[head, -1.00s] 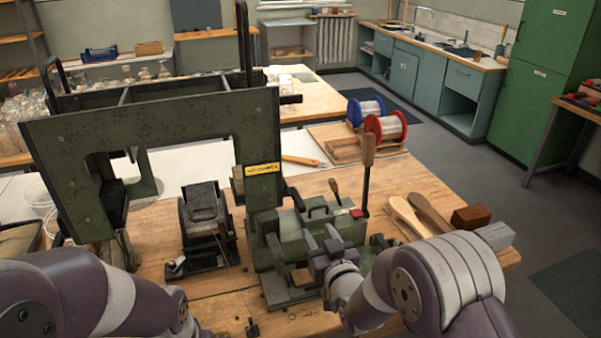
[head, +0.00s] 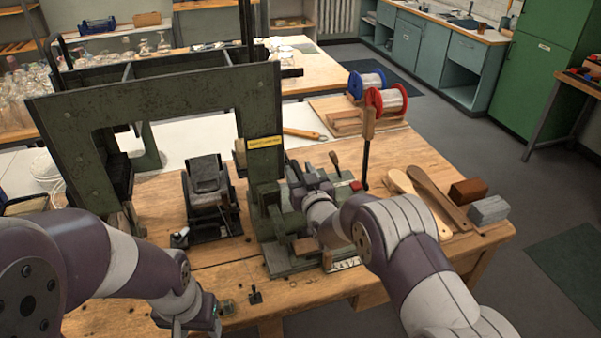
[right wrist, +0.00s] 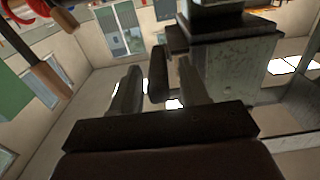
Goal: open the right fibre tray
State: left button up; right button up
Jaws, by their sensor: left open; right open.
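The green tufting machine (head: 272,237) stands on the wooden bench; I cannot tell which part of it is the right fibre tray. My right gripper (head: 296,178) is over the top of its green block, where it hides the dark loop handle in the head view. In the right wrist view the right gripper (right wrist: 160,88) is open, with a dark handle-like bar (right wrist: 158,73) between its fingers; a gap shows on each side. My left gripper (head: 205,315) is low at the bench's front edge, its fingers barely visible, with nothing seen in it.
A tall lever with a wooden grip (head: 368,125) stands just right of the right gripper. A dark clamp-like device (head: 207,195) stands to the left under the big green frame (head: 160,90). Wooden brush handles (head: 432,195) and two blocks (head: 468,190) lie at right.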

grip_shut()
jog(key=shift+d, duration=0.3)
jog(key=w+d+b, duration=0.3)
jog(key=w+d, duration=0.1)
jog(key=d, duration=0.9)
jog(key=shift+w+r+b, duration=0.15)
jog(key=shift+b, duration=0.15)
jog(key=shift+c, duration=0.7)
grip_release()
jog(key=shift+o, duration=0.7)
jog(key=shift+d, duration=0.2)
